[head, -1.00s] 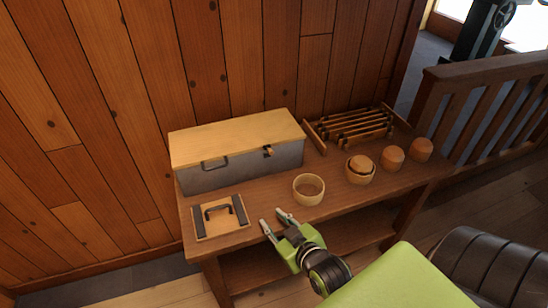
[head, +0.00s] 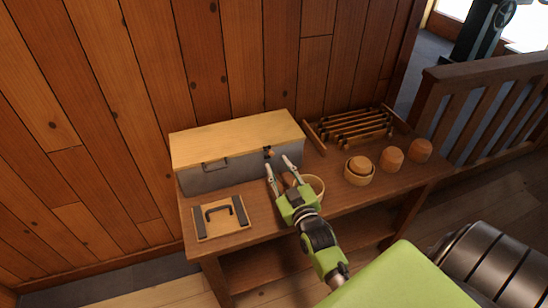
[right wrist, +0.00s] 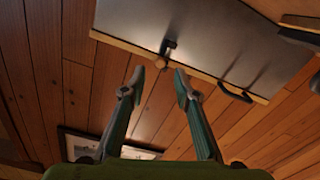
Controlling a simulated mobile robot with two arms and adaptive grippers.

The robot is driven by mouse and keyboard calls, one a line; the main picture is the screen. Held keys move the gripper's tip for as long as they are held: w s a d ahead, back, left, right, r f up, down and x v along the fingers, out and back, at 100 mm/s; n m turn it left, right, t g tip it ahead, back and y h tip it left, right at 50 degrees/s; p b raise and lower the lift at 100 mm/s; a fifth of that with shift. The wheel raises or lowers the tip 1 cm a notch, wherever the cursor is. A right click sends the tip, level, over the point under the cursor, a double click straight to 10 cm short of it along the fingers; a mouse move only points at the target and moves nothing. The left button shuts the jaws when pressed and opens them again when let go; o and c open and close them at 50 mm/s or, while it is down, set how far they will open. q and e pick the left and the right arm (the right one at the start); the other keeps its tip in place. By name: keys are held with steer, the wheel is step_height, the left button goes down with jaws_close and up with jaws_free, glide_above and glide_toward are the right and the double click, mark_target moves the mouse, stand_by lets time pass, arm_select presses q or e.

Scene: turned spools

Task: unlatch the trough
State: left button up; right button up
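The trough (head: 225,172) is a grey metal box with a pale wooden lid (head: 236,138), which lies closed on it, at the back left of the bench. A small dark latch with a wooden knob (head: 268,152) sits at the lid's front edge, right of a dark handle. In the right wrist view the latch (right wrist: 168,47) shows against the grey wall (right wrist: 195,35), beyond my fingertips. My right gripper (head: 280,168) is open and empty, just in front of the trough below the latch, apart from it. It also shows open in the right wrist view (right wrist: 159,78). My left gripper is not in view.
A wooden ring bowl (head: 315,185) is partly hidden behind my right gripper. A board with a black handle (head: 220,228) lies at the bench's front left. A cup holding a wooden piece (head: 359,178), two round wooden pieces (head: 391,158) and a slatted rack (head: 350,130) stand to the right.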

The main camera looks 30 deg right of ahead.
mark_target(272, 155)
steer(key=shift+x, duration=2.2)
steer(key=shift+c, duration=0.5)
jaws_close()
steer(key=m, duration=0.2)
steer(key=d+m+p, duration=0.1)
steer(key=shift+s+f, duration=0.15)
steer(key=shift+f, duration=0.1)
steer(key=m, duration=0.3)
steer(key=shift+d+f, duration=0.25)
steer(key=shift+f, duration=0.05)
steer(key=shift+s+d+f+m, duration=0.1)
steer(key=shift+f+m, duration=0.15)
steer(key=shift+m, duration=0.6)
steer(key=shift+d+f+m, duration=0.1)
steer(key=shift+f+m, duration=0.15)
steer(key=shift+m, duration=0.65)
steer(key=shift+s+d+f+m, duration=0.1)
steer(key=shift+f+m, duration=0.15)
steer(key=shift+m, duration=0.6)
